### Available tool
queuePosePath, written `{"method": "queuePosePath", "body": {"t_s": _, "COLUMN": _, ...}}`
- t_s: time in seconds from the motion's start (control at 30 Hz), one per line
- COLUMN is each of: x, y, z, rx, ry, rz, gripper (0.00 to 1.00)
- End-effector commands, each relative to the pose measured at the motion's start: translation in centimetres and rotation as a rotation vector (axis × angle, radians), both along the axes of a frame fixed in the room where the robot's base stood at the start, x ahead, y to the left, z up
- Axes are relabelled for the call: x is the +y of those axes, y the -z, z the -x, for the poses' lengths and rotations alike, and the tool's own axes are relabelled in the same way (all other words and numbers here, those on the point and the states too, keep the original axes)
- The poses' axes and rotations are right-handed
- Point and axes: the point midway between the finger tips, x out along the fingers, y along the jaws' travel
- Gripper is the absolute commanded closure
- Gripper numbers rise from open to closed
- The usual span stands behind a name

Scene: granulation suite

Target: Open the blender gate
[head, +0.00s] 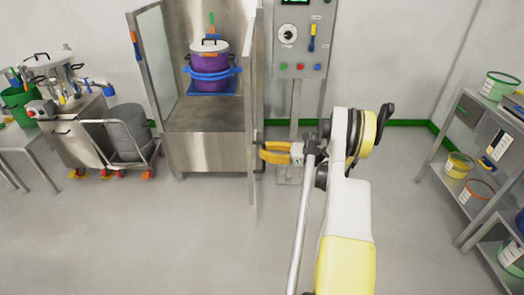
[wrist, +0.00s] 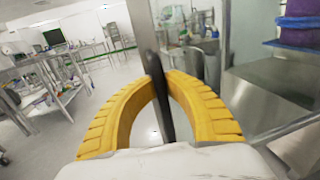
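The blender gate (head: 251,120) is a metal-framed panel on the right of the steel blender enclosure (head: 205,150). It stands nearly edge-on and juts out past the enclosure's front, leaving the front open. Its dark bar handle (wrist: 158,92) runs upright between my yellow fingers in the wrist view. My gripper (head: 264,154) is at the gate's outer right side, with both fingertips closed on the handle. In the head view the handle is mostly hidden by the fingers. Inside the enclosure, a purple vessel with a white lid (head: 209,60) sits on a blue base.
A control panel (head: 300,40) on a post stands right of the gate. A grey bin on a cart (head: 127,132) and a steel unit (head: 72,125) stand at left. Shelves with tubs (head: 478,160) are at right. The floor (head: 180,240) in front is clear.

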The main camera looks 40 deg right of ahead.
Motion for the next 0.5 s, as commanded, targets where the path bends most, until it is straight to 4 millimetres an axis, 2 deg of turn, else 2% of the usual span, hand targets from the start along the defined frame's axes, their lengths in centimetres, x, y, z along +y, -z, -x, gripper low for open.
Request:
{"method": "queuePosePath", "body": {"t_s": 0.03, "x": -0.06, "y": -0.06, "z": -0.04, "rx": -0.001, "ry": 0.002, "rz": -0.001, "gripper": 0.78}}
{"method": "queuePosePath", "body": {"t_s": 0.07, "x": -0.06, "y": -0.05, "z": -0.04, "rx": -0.001, "ry": 0.002, "rz": -0.001, "gripper": 0.69}}
{"method": "queuePosePath", "body": {"t_s": 0.1, "x": -0.05, "y": -0.05, "z": -0.03, "rx": -0.001, "ry": 0.002, "rz": -0.001, "gripper": 0.65}}
{"method": "queuePosePath", "body": {"t_s": 0.37, "x": -0.05, "y": -0.02, "z": 0.00, "rx": 0.000, "ry": 0.001, "rz": 0.000, "gripper": 0.65}}
{"method": "queuePosePath", "body": {"t_s": 0.5, "x": -0.69, "y": -0.02, "z": 0.81, "rx": 0.000, "ry": 0.003, "rz": 0.000, "gripper": 0.65}}
